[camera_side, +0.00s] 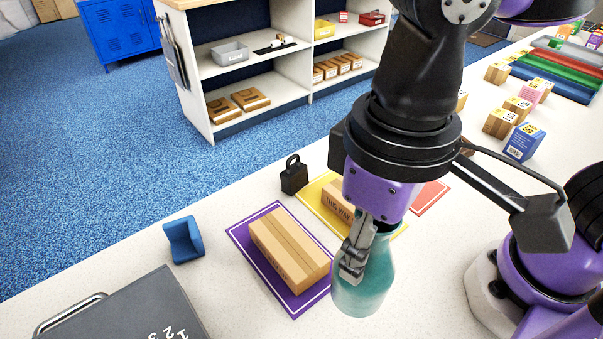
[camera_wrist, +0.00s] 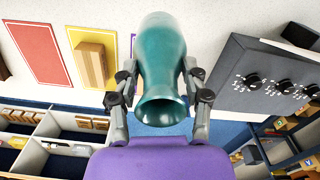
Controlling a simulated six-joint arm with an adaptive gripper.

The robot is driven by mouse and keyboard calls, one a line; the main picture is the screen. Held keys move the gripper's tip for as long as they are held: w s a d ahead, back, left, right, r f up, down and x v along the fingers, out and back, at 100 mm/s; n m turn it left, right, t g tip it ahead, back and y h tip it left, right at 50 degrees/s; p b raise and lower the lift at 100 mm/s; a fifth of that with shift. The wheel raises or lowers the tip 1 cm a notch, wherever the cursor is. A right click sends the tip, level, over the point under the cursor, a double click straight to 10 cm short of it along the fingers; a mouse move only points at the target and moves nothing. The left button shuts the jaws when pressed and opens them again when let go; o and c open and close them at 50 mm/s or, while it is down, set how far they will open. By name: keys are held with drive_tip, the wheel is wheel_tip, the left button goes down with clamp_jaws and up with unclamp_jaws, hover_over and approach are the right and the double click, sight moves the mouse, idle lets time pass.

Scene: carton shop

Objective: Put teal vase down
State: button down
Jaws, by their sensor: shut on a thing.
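The teal vase (camera_side: 365,283) is in my gripper (camera_side: 354,262), below my purple wrist in the side view. My gripper is shut on the vase near its neck, and the fingers hide part of it. In the wrist view the vase (camera_wrist: 160,55) hangs between the two fingers of my gripper (camera_wrist: 160,90), with its open mouth toward the camera. The side view shows it close over the white table (camera_side: 215,290), to the right of the purple mat (camera_side: 245,240). I cannot tell whether its base touches the table.
A carton (camera_side: 290,250) lies on the purple mat and another (camera_side: 338,198) on the yellow mat (camera_side: 318,187). A black weight (camera_side: 294,175), a blue holder (camera_side: 183,240) and a grey panel (camera_side: 140,310) are nearby. Small boxes (camera_side: 500,122) stand at the right.

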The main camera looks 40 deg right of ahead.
drive_tip(key=w+d+r+m, duration=0.2)
drive_tip(key=w+d+m, duration=0.5)
drive_tip(key=w+m, duration=0.1)
drive_tip(key=w+d+r+m, duration=0.2)
drive_tip(key=w+d+m, duration=0.5)
drive_tip(key=d+m, duration=0.1)
drive_tip(key=w+d+f, duration=0.5)
drive_tip(key=d+f, duration=0.6)
drive_tip(key=shift+f+m, duration=0.2)
drive_tip(key=shift+m, duration=0.1)
drive_tip(key=shift+f, duration=0.15)
drive_tip(key=shift+c, duration=1.5)
unclamp_jaws()
